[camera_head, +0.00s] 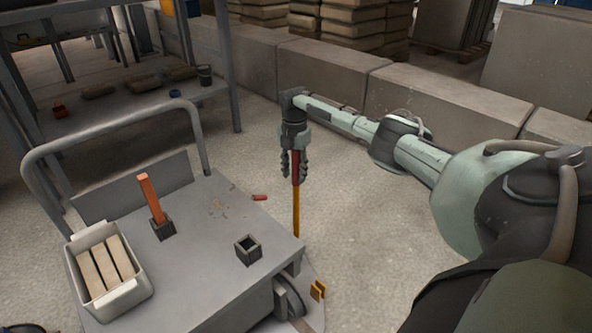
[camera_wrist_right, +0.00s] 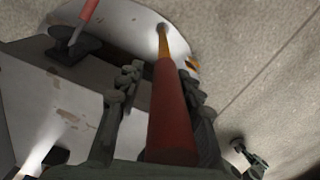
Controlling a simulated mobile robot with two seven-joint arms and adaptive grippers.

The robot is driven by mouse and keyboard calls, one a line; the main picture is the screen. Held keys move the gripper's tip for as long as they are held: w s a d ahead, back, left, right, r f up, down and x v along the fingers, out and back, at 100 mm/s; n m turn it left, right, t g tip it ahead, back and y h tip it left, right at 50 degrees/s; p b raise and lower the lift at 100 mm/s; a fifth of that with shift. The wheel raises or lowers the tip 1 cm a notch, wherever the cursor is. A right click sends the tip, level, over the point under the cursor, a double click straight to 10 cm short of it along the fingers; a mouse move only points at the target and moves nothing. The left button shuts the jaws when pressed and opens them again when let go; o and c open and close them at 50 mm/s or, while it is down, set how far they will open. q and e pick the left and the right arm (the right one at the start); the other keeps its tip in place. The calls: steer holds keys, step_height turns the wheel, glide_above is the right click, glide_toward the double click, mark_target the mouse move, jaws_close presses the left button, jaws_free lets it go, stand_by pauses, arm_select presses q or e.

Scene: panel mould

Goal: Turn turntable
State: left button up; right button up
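The turntable (camera_head: 316,318) is a pale round disc low beside the cart, mostly hidden by it. It also shows in the right wrist view (camera_wrist_right: 135,18). An upright orange bar (camera_head: 296,215) with a red grip (camera_wrist_right: 170,118) rises from the disc. My right gripper (camera_head: 295,164) points down around the red grip. In the right wrist view the grip lies between my two fingers (camera_wrist_right: 158,95). A gap shows on its left side, and it lies close to the right finger. The fingers look open. My left gripper is not in view.
A grey cart (camera_head: 200,265) stands left of the bar, with a tray of pale bars (camera_head: 138,288), an orange-red bar (camera_head: 150,198) in a dark socket and an empty square socket (camera_head: 248,249). An orange clamp (camera_head: 318,290) is by the disc. Concrete blocks (camera_head: 440,95) line the back.

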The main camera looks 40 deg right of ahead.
steer(key=shift+o, duration=1)
steer(key=shift+w+a, duration=0.2)
steer(key=shift+s+d, duration=0.1)
steer(key=shift+r, duration=0.15)
step_height(320, 180, up, 12)
steer(key=shift+f, duration=0.1)
